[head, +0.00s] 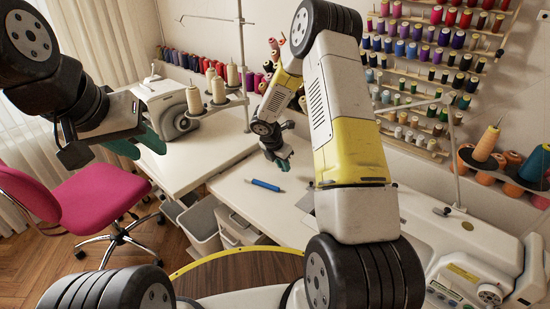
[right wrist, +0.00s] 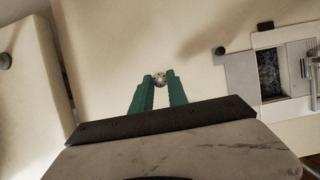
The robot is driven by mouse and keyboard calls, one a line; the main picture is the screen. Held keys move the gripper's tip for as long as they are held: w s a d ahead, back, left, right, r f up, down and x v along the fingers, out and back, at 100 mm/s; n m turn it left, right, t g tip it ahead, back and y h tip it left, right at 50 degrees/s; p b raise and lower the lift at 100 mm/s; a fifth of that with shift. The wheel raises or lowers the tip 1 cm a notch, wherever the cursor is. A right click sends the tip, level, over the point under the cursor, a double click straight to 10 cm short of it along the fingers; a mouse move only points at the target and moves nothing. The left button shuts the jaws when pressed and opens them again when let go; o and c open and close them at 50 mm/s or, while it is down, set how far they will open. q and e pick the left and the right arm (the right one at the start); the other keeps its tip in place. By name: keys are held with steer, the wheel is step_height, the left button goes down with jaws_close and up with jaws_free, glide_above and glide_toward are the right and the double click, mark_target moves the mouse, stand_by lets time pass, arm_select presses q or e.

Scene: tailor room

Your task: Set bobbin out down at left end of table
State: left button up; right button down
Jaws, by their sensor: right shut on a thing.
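The bobbin (right wrist: 159,79) is a small, round, metallic thing with dots on its face. It sits between the green fingertips of my right gripper (right wrist: 160,77) in the right wrist view, and the gripper is shut on it. In the head view, my right gripper (head: 283,163) is over the white table (head: 235,188), behind a blue pen-like tool (head: 265,185). The bobbin cannot be made out there. My left gripper (head: 138,144) hangs at the left, in front of the far sewing table and away from the bobbin. Its finger gap is unclear.
A sewing machine (head: 165,105) and a thread stand (head: 220,95) are on the left-hand table. A machine plate with an opening (right wrist: 270,75) lies at the right in the right wrist view. A pink chair (head: 85,205) and grey bins (head: 200,225) stand on the floor.

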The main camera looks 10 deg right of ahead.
mark_target(283, 178)
steer(key=shift+w+d+f, duration=0.1)
steer(key=shift+w+d, duration=0.2)
steer(key=shift+w, duration=0.1)
steer(key=shift+s+f, duration=0.1)
steer(key=shift+f, duration=1.6)
steer(key=shift+f, duration=0.15)
steer(key=c, duration=1.3)
jaws_free()
